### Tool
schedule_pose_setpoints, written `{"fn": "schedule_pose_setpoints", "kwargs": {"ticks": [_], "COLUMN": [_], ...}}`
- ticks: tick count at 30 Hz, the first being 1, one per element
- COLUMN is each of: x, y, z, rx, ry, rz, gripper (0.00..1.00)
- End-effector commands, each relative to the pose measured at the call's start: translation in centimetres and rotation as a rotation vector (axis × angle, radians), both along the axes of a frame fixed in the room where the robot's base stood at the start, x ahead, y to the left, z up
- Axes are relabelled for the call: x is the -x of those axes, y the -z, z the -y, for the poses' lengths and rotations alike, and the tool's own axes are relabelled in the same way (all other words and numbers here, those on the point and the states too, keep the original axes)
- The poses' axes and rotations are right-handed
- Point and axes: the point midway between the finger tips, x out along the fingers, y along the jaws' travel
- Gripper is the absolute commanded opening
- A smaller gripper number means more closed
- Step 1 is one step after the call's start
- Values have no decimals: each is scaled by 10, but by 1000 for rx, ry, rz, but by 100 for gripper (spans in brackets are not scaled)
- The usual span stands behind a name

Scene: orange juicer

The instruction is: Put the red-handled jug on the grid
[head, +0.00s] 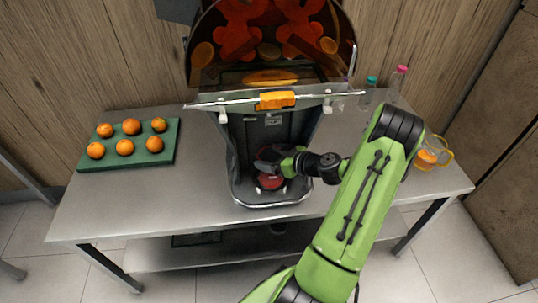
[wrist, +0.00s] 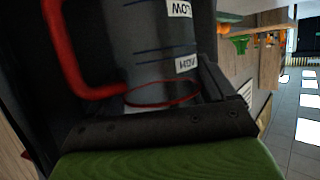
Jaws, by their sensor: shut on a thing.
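The red-handled jug (wrist: 155,50) fills the wrist view. Its clear body has dark lines and white labels, and its red handle (wrist: 75,55) is on the left. My gripper (head: 272,162) is shut on the jug, inside the lower bay of the juicer (head: 232,150). In the head view only a red part of the jug (head: 270,181) shows below my gripper. The grid at the bottom of the bay is mostly hidden by the jug and my gripper. I cannot tell whether the jug touches it.
The bay walls stand close on both sides of my gripper. A green tray (head: 168,145) with several oranges lies on the table at left. An orange-handled jug (head: 427,158) and two bottles with teal (head: 371,80) and pink (head: 401,69) caps stand at right. The table's front left is clear.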

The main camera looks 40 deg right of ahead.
Motion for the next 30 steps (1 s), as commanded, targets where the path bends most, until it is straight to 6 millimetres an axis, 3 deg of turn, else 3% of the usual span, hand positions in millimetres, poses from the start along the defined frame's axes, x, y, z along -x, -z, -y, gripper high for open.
{"fn": "schedule_pose_setpoints", "kwargs": {"ticks": [4,5,8,17,30], "x": [-1,0,-1,1,96], "y": [3,3,2,-4,-43], "z": [0,0,0,0,19], "rx": [-1,-1,-1,0,0], "ry": [-1,-1,-1,0,3], "rz": [2,1,1,2,2], "gripper": [34,85,100,100,100]}}
